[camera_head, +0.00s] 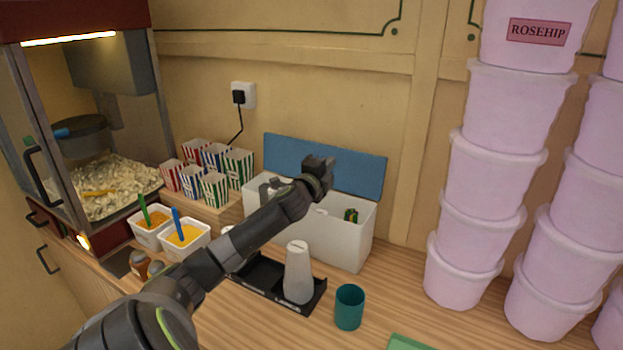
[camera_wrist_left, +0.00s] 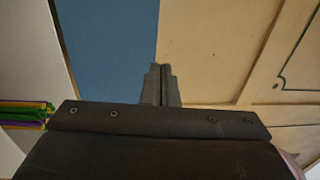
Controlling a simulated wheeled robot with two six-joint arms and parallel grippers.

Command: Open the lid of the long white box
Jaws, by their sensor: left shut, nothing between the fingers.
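The long white box (camera_head: 346,240) stands on the counter against the back wall. Its blue lid (camera_head: 352,171) is raised upright along the back edge, leaning at the wall, so the box is open. The lid (camera_wrist_left: 110,45) also fills the middle left of the left wrist view. My left gripper (camera_head: 319,166) is above the box, in front of the lid; its fingers (camera_wrist_left: 161,85) are shut with nothing between them. Whether the fingers touch the lid I cannot tell. My left arm hides part of the box's front and inside. My right gripper is not in view.
A bundle of coloured sticks (camera_wrist_left: 25,115) lies inside the box. In front stand a black tray (camera_head: 262,279) with a grey-white bottle (camera_head: 298,272) and a teal cup (camera_head: 349,307). Striped popcorn cartons (camera_head: 214,188) are left; stacked pink tubs (camera_head: 485,210) are right.

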